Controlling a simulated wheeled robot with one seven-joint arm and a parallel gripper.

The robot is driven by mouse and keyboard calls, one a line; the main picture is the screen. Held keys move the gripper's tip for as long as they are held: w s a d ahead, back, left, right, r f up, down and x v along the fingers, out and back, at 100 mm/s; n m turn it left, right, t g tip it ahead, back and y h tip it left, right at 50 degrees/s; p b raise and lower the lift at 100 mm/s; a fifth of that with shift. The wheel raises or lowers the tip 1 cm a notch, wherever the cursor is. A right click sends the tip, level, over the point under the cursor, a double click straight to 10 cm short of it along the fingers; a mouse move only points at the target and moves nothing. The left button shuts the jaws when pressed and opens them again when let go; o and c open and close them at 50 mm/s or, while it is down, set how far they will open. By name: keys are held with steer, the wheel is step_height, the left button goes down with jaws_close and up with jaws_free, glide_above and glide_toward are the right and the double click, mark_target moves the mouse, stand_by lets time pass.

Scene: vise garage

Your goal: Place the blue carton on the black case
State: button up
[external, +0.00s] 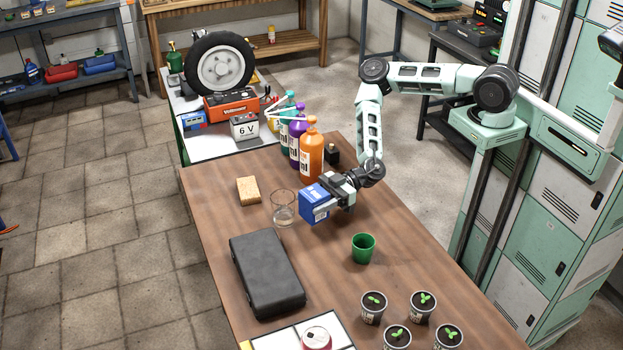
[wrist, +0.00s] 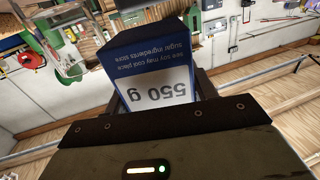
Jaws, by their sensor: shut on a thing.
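The blue carton (external: 316,206) is held in my gripper (external: 334,200), which is shut on it near the middle of the wooden table. In the wrist view the blue carton (wrist: 150,65) sits between my gripper's fingers (wrist: 160,95), its white "550 g" label facing the camera upside down. I cannot tell whether its underside is clear of the table. The black case (external: 266,272) lies closed and flat on the table, to the lower left of the carton, with a bare top.
A clear glass (external: 284,208) stands just left of the carton, between it and a sponge (external: 248,191). A green cup (external: 363,248) stands to the lower right. Bottles (external: 310,150) stand behind. Several potted seedlings (external: 373,307) and a red can (external: 316,338) are at the near end.

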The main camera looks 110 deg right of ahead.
steer(key=w+a+r+n+y+b, duration=0.1)
steer(key=w+a+r, duration=0.15)
steer(key=w, duration=0.35)
steer(key=w+a+r+y, duration=0.1)
steer(key=w+a+r, duration=0.15)
steer(key=w, duration=0.25)
step_height(320, 180, up, 4)
steer(key=f+g, duration=0.1)
glide_above(265, 264)
steer(key=shift+n+y, duration=0.4)
steer(key=shift+n, duration=0.1)
step_height(265, 264, down, 9)
steer(key=shift+w+r+b, duration=0.1)
steer(key=shift+b, duration=0.3)
steer(key=o, duration=1.4)
steer(key=shift+f, duration=0.25)
